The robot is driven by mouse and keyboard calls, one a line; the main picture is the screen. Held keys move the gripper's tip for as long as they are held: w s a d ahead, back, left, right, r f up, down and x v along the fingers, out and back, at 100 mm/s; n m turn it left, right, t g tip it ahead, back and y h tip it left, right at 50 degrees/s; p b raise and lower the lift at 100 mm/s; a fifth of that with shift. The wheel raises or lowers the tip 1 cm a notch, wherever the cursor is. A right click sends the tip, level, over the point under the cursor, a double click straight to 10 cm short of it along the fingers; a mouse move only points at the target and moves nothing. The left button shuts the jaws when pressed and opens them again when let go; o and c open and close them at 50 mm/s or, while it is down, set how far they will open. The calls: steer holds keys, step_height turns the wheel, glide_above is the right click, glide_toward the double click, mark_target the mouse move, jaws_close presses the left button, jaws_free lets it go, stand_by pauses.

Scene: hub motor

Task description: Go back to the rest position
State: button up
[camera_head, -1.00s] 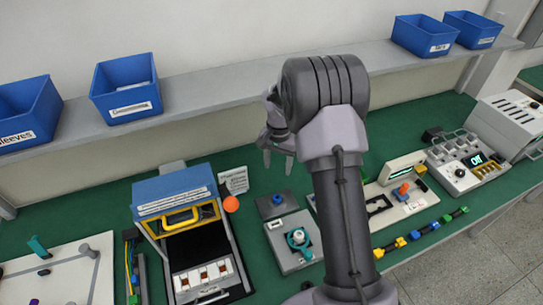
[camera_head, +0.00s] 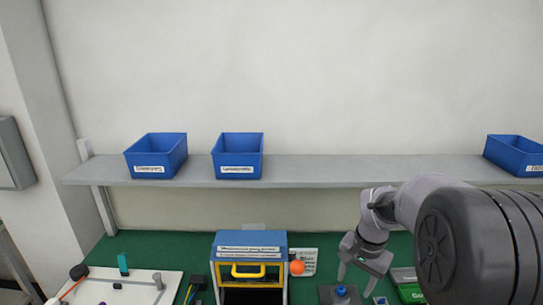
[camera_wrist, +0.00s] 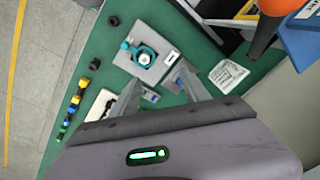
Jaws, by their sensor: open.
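My gripper (camera_head: 355,285) hangs above the green bench (camera_head: 190,250) in the right half of the head view. Its two fingers are apart with nothing between them. In the wrist view the open fingers (camera_wrist: 155,85) point toward a grey plate (camera_wrist: 172,52) with a teal ring-shaped part (camera_wrist: 143,56) on it. The gripper is apart from these things. My arm covers the lower right of the head view and hides the bench there.
A blue and yellow box (camera_head: 250,243) stands on the bench, with an orange ball (camera_head: 297,267) beside it. A grey shelf (camera_head: 300,170) with blue bins (camera_head: 238,158) runs along the wall. A white board (camera_head: 130,285) lies at left. The wall above the shelf is bare.

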steer(key=s+a+r+n+t+b, duration=0.1)
steer(key=s+a+r+b, duration=0.15)
steer(key=s, duration=0.25)
steer(key=s+a+r+t+b, duration=0.1)
steer(key=s+a+r, duration=0.1)
steer(key=s+r, duration=0.15)
steer(key=s+a+f+n+t+y+b, duration=0.1)
steer(key=s+a+b, duration=0.1)
steer(key=s, duration=0.6)
steer(key=s+a+f+n+t+b, duration=0.1)
steer(key=s+a+b, duration=0.2)
steer(key=s, duration=0.6)
steer(key=shift+s+a+f+n+y+b, duration=0.3)
steer(key=shift+a+f+y+b, duration=0.1)
steer(key=shift+a, duration=0.2)
